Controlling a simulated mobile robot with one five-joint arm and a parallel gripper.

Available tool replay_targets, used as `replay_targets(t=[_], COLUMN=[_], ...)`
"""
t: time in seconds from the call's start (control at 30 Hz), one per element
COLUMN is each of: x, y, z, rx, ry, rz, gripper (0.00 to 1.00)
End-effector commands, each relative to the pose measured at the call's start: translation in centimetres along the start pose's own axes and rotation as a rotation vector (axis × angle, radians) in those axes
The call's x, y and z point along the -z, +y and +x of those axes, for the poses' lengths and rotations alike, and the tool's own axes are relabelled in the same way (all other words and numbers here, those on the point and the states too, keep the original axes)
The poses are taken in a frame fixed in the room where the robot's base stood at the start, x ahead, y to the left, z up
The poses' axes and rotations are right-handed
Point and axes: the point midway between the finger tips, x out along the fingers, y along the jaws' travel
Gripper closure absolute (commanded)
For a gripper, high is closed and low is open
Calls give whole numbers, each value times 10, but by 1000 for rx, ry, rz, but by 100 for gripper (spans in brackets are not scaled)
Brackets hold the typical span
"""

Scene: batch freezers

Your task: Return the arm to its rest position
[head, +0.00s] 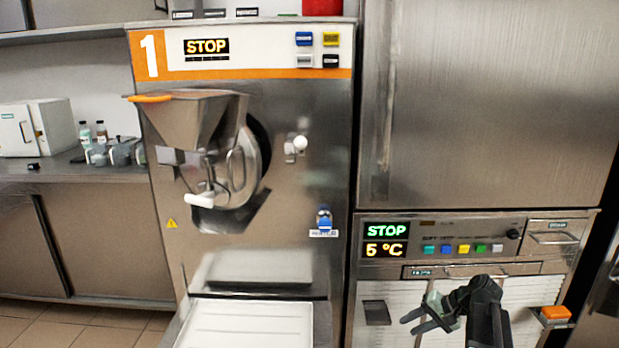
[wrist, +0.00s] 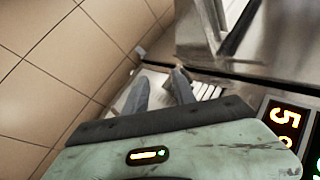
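My arm (head: 482,310) shows at the lower right of the head view, bent, in front of the white lower panel of the right-hand cabinet. My gripper (head: 407,325) points left, with its two dark fingers apart. In the wrist view my gripper (wrist: 160,80) also shows its two grey fingertips with a gap between them and nothing held. I cannot tell whether any part of the arm touches the cabinet.
Batch freezer 1 (head: 310,180) stands left of the arm, with a white tray (head: 245,325) low at its front. The control panel (head: 470,240) reading STOP and 5 °C is above the arm. An orange-topped box (head: 556,313) juts out at right. Tiled floor (wrist: 45,60) is open at left.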

Motion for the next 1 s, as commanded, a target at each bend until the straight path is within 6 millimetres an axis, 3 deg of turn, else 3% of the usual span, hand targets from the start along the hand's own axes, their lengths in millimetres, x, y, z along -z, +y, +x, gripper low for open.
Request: replay_targets(t=[0.03,0.1,0.2,0.47,0.77,1.0], x=[-36,-71,-110,-182,-177,-174], y=[-15,-24,-32,-43,-102,-170], z=[28,55,79,103,30,-50], rx=[-86,-211,-358,-656,-677,-675], ry=[-53,-107,-158,-217,-215,-215], rz=[-67,-151,-259,-505,-514,-514], gripper=[68,68,68,68,68,68])
